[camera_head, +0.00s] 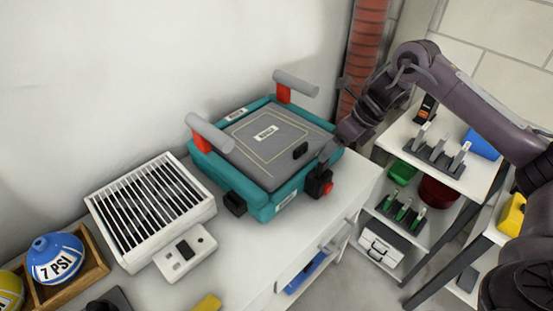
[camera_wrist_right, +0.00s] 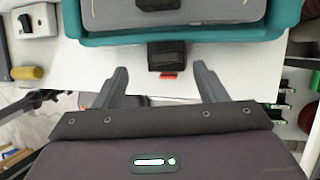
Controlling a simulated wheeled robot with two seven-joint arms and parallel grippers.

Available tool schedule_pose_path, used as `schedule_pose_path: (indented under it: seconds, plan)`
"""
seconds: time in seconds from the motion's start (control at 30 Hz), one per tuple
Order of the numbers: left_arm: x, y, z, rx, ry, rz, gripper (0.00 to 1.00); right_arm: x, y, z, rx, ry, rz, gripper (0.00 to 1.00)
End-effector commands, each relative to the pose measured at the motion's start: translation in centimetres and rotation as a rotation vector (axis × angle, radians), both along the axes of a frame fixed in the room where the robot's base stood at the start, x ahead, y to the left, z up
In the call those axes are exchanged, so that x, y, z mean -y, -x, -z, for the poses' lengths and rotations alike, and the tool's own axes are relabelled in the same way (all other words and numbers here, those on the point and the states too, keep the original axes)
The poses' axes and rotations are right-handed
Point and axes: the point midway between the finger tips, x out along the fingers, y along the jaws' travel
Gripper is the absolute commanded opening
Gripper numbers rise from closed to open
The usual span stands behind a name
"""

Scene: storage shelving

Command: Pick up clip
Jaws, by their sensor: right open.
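A second black clip (camera_head: 235,203) is on the case's front left side. My left gripper is not in view.
Two grey handles on red posts rise from the case, one at the left (camera_head: 210,133) and one at the back (camera_head: 295,83). A white slatted rack (camera_head: 150,207) stands to the left. A shelf with tools (camera_head: 440,155) is at the right. The front tabletop is partly clear.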

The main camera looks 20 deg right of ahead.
Motion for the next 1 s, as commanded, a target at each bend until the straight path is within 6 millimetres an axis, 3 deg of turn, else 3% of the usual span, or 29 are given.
schedule_pose_path:
  seconds: [0.1, 0.4, 0.7, 0.93, 1.0]
  plan:
    - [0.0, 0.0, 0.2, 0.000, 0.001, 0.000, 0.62, 0.5, 0.6, 0.0, -0.001, 0.026, -0.034, 0.65]
    - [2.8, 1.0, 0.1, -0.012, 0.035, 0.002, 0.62, -0.4, -0.4, 3.0, -0.004, 0.023, -0.033, 0.65]
    - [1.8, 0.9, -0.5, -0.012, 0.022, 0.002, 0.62, -1.2, -1.7, 6.5, -0.001, 0.024, -0.031, 0.65]
    - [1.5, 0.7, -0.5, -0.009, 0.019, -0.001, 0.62, -1.2, -1.7, 6.7, 0.001, 0.024, -0.030, 0.65]
    - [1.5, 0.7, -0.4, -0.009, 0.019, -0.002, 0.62, -1.2, -1.7, 6.7, 0.001, 0.024, -0.030, 0.59]
